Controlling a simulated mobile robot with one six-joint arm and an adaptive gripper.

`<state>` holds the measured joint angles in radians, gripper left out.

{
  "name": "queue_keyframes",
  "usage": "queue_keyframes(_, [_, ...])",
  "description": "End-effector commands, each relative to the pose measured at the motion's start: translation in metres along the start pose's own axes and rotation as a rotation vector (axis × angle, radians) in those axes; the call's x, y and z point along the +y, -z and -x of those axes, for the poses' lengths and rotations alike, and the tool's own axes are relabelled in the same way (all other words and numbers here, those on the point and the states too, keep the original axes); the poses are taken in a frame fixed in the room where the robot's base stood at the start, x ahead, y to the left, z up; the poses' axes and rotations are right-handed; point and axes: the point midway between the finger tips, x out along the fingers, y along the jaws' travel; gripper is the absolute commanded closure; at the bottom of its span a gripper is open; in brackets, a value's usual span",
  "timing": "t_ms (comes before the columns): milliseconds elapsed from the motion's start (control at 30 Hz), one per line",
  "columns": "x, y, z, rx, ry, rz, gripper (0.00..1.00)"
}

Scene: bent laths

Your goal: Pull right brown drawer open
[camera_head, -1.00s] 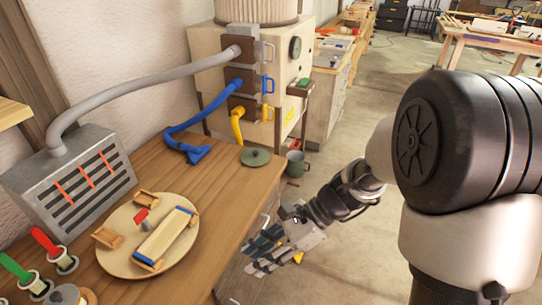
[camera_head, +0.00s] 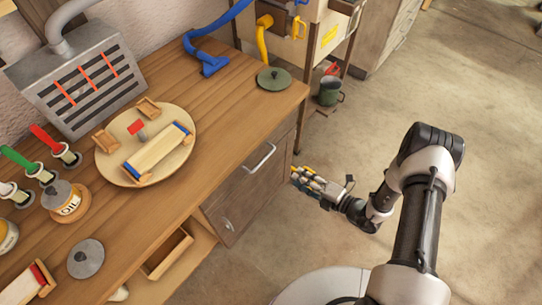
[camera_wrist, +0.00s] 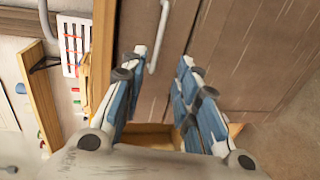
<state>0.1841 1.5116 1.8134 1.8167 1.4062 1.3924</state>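The right brown drawer front (camera_head: 245,188) is on the bench's front side in the head view. Its silver bar handle (camera_head: 260,158) is near the top; a bar handle also shows in the wrist view (camera_wrist: 160,38) above and between the finger tips. My gripper (camera_head: 297,176) is to the right of the drawer front in the head view, apart from the handle. In the wrist view my gripper (camera_wrist: 165,62) has its two blue-and-white fingers spread wide with nothing between them. The brown fronts (camera_wrist: 225,50) fill the area ahead of the fingers.
A wooden drawer or bin (camera_head: 168,254) stands open at lower left. A round board (camera_head: 108,165) with blocks, a grey vented box (camera_head: 85,85) and a green lid (camera_head: 273,78) lie on the bench.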

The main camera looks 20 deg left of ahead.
Motion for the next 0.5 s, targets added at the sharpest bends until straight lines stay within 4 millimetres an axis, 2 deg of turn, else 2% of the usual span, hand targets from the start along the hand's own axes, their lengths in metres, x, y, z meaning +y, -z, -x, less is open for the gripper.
queue_keyframes(167, [-0.001, 0.002, -0.030, 0.009, -0.001, 0.007, 0.71])
queue_keyframes(500, [-0.001, 0.003, -0.105, 0.009, -0.001, 0.009, 0.71])
